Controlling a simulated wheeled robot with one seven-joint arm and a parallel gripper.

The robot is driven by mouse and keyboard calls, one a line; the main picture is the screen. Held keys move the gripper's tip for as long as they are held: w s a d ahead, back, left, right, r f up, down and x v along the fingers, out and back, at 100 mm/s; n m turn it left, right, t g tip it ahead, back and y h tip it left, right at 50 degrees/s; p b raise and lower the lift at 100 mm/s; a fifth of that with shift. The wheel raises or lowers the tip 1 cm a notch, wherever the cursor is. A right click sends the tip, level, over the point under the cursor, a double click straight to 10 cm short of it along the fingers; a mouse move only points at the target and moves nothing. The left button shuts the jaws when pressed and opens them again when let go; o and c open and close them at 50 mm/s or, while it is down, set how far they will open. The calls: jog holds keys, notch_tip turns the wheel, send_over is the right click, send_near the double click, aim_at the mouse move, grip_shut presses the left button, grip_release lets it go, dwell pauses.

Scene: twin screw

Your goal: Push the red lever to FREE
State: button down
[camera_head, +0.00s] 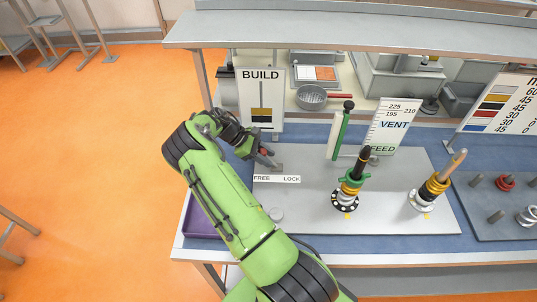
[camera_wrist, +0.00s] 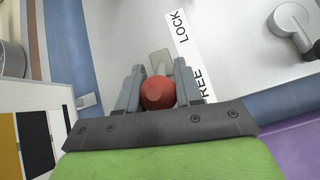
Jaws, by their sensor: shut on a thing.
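The red lever's round knob (camera_wrist: 158,93) sits between the two fingers of my gripper (camera_wrist: 157,88) in the wrist view. The gripper is shut on it. Its grey shaft runs to a small base plate (camera_wrist: 160,60). In the head view my gripper (camera_head: 264,155) is at the lever, and the base (camera_head: 275,167) shows just right of the fingertips. The knob is largely hidden there. The lever leans left from its base, toward the FREE end. The FREE/LOCK label (camera_head: 277,178) lies in front of the lever; it also shows in the wrist view (camera_wrist: 186,45), with FREE nearest my gripper.
A BUILD sign (camera_head: 262,97) stands close behind my gripper. A green upright gauge (camera_head: 340,130) and a VENT/FEED sign (camera_head: 393,126) stand to the right. Two ringed posts stand on the grey plate (camera_head: 315,210). A purple tray (camera_head: 203,217) is at the left edge.

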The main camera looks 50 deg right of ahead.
jog(key=shift+w+a+f, duration=0.1)
dwell(0.5)
jog(key=c, duration=0.8)
grip_release()
jog(key=shift+f+v, duration=0.2)
jog(key=shift+v, duration=7.7)
jog(key=shift+w+a, duration=0.15)
